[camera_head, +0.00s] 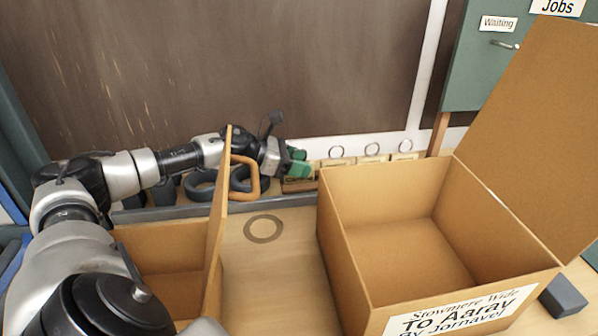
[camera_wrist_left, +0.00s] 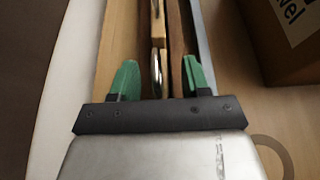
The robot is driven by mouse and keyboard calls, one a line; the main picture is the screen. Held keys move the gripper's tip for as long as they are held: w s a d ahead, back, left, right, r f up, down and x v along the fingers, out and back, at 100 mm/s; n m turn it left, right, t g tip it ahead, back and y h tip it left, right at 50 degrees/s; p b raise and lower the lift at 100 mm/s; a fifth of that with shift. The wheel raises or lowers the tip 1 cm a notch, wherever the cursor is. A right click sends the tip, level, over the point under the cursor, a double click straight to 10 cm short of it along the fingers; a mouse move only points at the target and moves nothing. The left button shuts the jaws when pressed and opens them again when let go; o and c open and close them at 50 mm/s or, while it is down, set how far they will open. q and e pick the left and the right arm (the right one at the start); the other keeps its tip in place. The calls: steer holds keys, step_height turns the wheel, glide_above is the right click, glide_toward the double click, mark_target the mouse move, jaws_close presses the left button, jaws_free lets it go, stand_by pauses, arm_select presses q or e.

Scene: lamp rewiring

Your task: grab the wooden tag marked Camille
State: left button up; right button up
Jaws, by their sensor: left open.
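Several wooden tags with metal rings stand in a row at the back of the bench, such as this wooden tag (camera_head: 372,158) in the head view. I cannot read a name on any tag, so I cannot tell which is Camille's. My left gripper (camera_head: 298,161) is at the left end of the row. In the left wrist view, my left gripper (camera_wrist_left: 158,80) is open, with green fingertips apart on either side of a narrow slot. A wooden tag's edge (camera_wrist_left: 157,25) and a metal ring (camera_wrist_left: 156,65) show between them. My right gripper is not in view.
A large open cardboard box (camera_head: 345,240) stands at the right front. Another open box (camera_head: 165,240) lies under my left arm, its raised flap before the forearm. A flat ring (camera_head: 263,229) lies between them. A dark block (camera_head: 563,297) is far right.

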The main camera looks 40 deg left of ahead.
arm_select(q)
steer(key=shift+c, duration=0.3)
jaws_close()
